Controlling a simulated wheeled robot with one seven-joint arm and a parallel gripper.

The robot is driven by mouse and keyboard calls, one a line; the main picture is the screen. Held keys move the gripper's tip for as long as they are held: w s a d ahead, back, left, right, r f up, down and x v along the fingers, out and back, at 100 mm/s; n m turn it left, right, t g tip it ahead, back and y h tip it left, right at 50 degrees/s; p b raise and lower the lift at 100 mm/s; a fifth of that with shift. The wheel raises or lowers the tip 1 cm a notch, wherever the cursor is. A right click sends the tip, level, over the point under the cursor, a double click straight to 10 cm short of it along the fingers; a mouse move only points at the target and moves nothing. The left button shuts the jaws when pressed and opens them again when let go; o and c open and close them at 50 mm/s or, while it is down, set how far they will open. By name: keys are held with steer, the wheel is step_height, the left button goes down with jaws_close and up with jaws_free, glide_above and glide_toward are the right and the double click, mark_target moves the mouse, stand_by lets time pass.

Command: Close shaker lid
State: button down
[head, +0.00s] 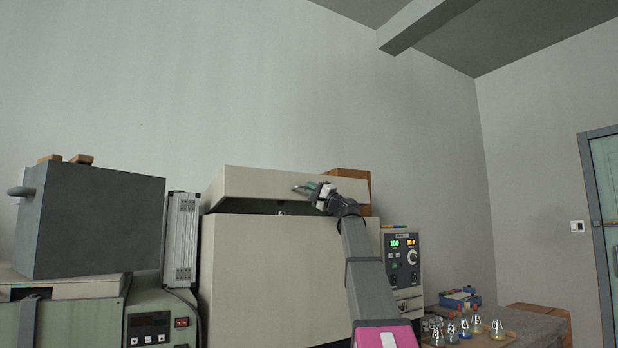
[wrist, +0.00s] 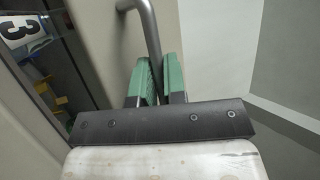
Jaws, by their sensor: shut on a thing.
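The shaker (head: 285,280) is a large cream box on the bench. Its lid (head: 250,187) is slightly raised, with a dark gap between it and the body. My gripper (head: 306,189) is at the front of the lid, right of its middle. In the wrist view the green-padded fingers (wrist: 157,80) are shut on a grey bar handle (wrist: 150,30) on the lid. The handle's lower end is hidden between the fingers. My arm hides part of the shaker's right front.
A control panel (head: 403,252) with lit displays stands right of the shaker. Flasks (head: 464,329) with coloured liquid stand on a tray at the lower right. A silver case (head: 181,240) and a dark grey box (head: 92,222) are at the left.

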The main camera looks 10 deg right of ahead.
steer(key=f, duration=0.3)
steer(key=s+f, duration=0.1)
steer(key=f, duration=0.2)
steer(key=shift+s+d+f, duration=0.15)
steer(key=shift+f, duration=0.2)
steer(key=shift+f, duration=0.1)
steer(key=c, duration=1.5)
jaws_free()
steer(key=shift+f, duration=0.1)
steer(key=shift+r, duration=0.2)
steer(key=v, duration=1.1)
steer(key=shift+r, duration=0.1)
